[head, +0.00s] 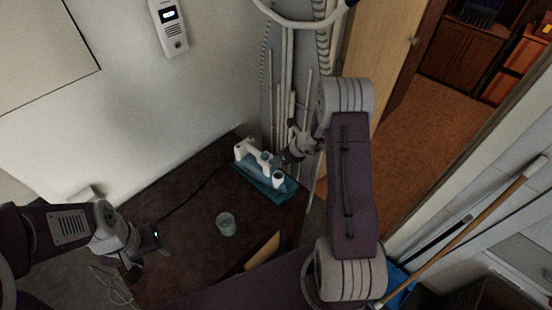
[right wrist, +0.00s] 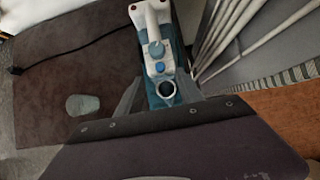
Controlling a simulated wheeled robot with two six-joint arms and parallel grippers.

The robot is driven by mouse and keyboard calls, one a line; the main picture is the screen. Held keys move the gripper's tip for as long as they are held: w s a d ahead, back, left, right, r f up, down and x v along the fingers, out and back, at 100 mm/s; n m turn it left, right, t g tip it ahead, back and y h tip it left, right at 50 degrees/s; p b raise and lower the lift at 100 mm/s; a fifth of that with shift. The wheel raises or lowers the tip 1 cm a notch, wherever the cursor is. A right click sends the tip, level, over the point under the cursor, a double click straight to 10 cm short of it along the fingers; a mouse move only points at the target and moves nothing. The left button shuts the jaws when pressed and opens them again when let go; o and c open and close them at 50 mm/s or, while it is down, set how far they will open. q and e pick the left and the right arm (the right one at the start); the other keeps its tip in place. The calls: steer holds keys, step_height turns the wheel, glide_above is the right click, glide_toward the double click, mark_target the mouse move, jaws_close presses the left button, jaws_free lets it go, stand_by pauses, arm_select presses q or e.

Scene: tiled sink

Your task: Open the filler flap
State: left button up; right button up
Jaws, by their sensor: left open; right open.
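A white and teal steam iron (head: 262,178) stands on the dark brown table near its right edge. It also shows in the right wrist view (right wrist: 158,50), with a white handle, blue buttons and a pale ring around a dark round opening at its near end. I cannot tell a separate filler flap or whether it is open. My right gripper (head: 286,157) is at the iron's right end, its open fingers (right wrist: 158,90) on either side of that end; contact is unclear. My left gripper (head: 152,250) is open and empty over the table's left part, away from the iron.
A clear glass (head: 226,224) stands on the dark table (head: 185,240) in front of the iron. A black cord (head: 195,192) runs left from the iron. An ironing board (head: 272,75) and rails stand behind it. An open wooden door (head: 380,60) is at the right.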

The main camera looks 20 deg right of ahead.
steer(key=v, duration=0.4)
steer(key=shift+s+r, duration=0.1)
